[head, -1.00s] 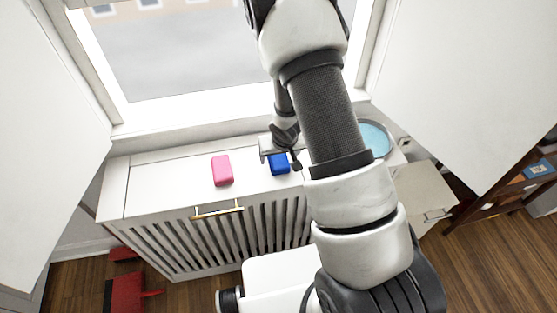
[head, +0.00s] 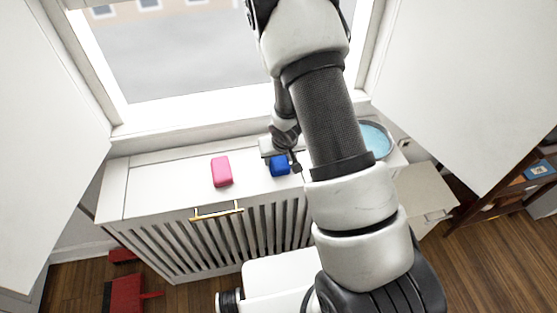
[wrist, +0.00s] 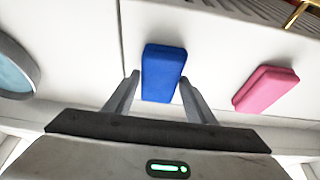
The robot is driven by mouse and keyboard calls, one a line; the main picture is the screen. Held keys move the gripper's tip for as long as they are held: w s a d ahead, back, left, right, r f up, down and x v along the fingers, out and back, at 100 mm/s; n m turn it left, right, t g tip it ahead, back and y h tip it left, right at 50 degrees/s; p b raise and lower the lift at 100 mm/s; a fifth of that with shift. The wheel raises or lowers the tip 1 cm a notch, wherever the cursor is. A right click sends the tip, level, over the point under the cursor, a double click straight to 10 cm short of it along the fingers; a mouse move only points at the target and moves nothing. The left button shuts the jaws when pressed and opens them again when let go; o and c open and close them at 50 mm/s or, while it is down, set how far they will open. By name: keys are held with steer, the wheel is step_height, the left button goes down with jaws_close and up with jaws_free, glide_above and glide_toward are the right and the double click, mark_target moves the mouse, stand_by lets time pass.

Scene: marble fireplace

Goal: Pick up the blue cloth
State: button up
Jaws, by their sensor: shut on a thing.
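The blue cloth (head: 280,167) is a small folded block on the white radiator cover (head: 145,182), right of its middle. In the wrist view the blue cloth (wrist: 163,72) lies between the two grey fingers. My gripper (wrist: 160,84) is shut on it from both sides, holding its near part. In the head view my gripper (head: 283,161) reaches down at the cloth, and my arm hides part of the surface to its right. The cloth looks level, and I cannot see any gap under it.
A pink block-shaped cloth (head: 222,171) lies to the left, and shows right of the blue one in the wrist view (wrist: 266,88). A round light-blue basin (head: 376,139) stands to the right. A window is behind. The cover's left end is clear.

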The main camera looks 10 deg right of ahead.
mark_target(279, 160)
steer(key=shift+r, duration=0.1)
steer(key=shift+r+p, duration=0.3)
steer(key=shift+p, duration=0.2)
step_height(279, 160, up, 10)
steer(key=p, duration=0.2)
steer(key=shift+f, duration=0.15)
